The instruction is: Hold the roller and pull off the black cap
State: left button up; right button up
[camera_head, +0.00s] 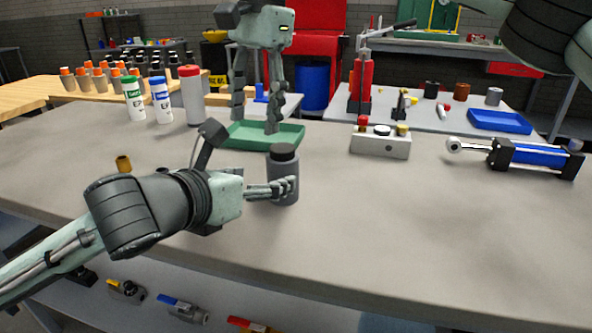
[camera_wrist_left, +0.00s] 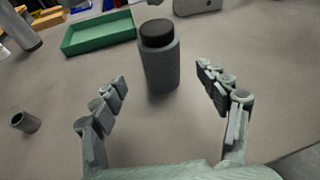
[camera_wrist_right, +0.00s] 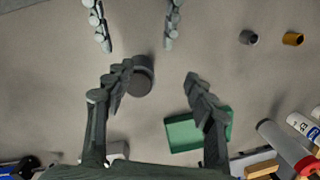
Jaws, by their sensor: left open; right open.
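The roller (camera_head: 284,180) is a dark grey cylinder standing upright on the grey table, with the black cap (camera_head: 283,152) on top. In the left wrist view the roller (camera_wrist_left: 160,70) and its cap (camera_wrist_left: 156,33) stand ahead, between the open fingers' directions. My left gripper (camera_head: 280,190) is open and level at the roller's left side; in its wrist view (camera_wrist_left: 165,95) the roller is just beyond the fingertips. My right gripper (camera_head: 258,115) is open, pointing down above the green tray. In the right wrist view (camera_wrist_right: 155,80) the cap (camera_wrist_right: 140,82) shows below, near the left finger.
The green tray (camera_head: 240,143) lies behind the roller. White bottles (camera_head: 161,100) and a grey red-topped cylinder (camera_head: 192,97) stand at the left. The table front right is clear.

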aim_at(283, 170)
pick_arm(q)
jog(key=shift+w+d+r+m, duration=0.2)
jog(key=shift+r+m, duration=0.05)
jog(key=shift+m, duration=0.35)
pick_arm(e)
jog(key=shift+t+h, duration=0.3)
jog(key=shift+h, duration=0.4)
jog(key=d, duration=0.1)
jog(key=w+d+r, duration=0.1)
jog(key=d, duration=0.2)
jog(key=shift+w+r, duration=0.3)
jog(key=shift+r, duration=0.05)
pick_arm(q)
jog(key=shift+w+d, duration=0.15)
jog(key=shift+w, duration=0.05)
pick_arm(e)
jog(key=shift+d+r, duration=0.15)
jog(key=shift+d, duration=0.05)
pick_arm(q)
jog(key=shift+x, duration=3.55)
pick_arm(e)
jog(key=shift+a, duration=0.1)
